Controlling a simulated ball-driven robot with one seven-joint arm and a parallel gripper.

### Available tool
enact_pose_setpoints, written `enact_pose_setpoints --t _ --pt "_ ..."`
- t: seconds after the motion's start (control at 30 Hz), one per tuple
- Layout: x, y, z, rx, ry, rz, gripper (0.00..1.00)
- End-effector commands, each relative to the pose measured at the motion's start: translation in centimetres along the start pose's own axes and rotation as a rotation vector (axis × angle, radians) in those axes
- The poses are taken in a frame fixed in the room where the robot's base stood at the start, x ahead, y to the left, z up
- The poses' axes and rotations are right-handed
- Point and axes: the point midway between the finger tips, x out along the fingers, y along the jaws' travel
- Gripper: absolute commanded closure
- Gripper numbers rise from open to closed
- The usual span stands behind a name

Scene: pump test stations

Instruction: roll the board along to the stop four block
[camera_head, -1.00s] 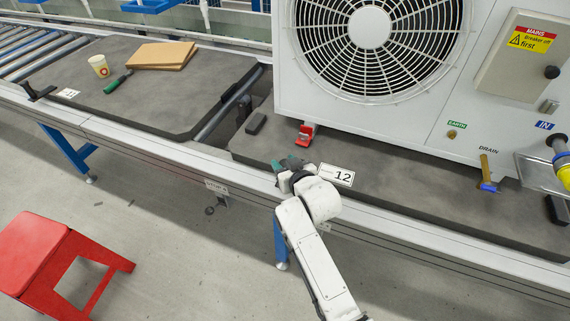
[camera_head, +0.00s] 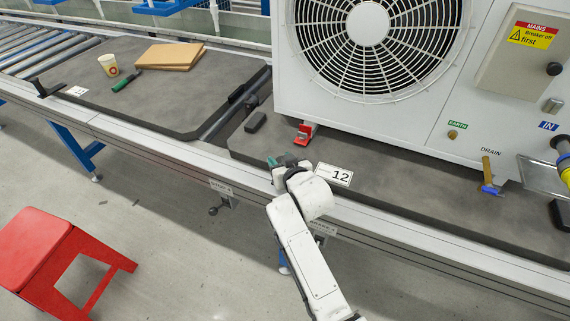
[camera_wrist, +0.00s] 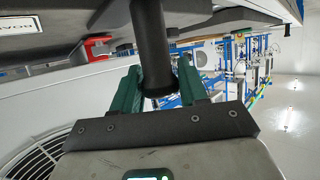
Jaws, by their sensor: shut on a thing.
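My gripper (camera_head: 281,163) is at the board's front edge, left of the label. In the wrist view, its green fingers (camera_wrist: 158,88) are closed around a dark round post (camera_wrist: 151,45) by the board. A small rail label (camera_head: 221,187) appears to start with "STOP"; its number is too small to read. I cannot tell which part is the stop four block.
A second dark board (camera_head: 150,98) lies to the left, beyond a narrow gap, with a cup (camera_head: 108,64), a green-handled tool (camera_head: 126,81) and brown sheets (camera_head: 170,55). A red stool (camera_head: 35,245) stands on the floor at left. A black block (camera_head: 255,122) sits near my board's left end.

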Motion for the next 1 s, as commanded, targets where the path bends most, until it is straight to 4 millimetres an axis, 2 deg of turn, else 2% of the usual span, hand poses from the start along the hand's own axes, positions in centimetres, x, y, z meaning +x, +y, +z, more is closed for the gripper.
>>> enact_pose_setpoints --t 0.03,1.0 --pt "0.3 -1.0 0.1 -0.007 -0.001 -0.013 1.0" --pt "2.5 -3.5 -0.8 -0.007 -0.001 -0.012 1.0"
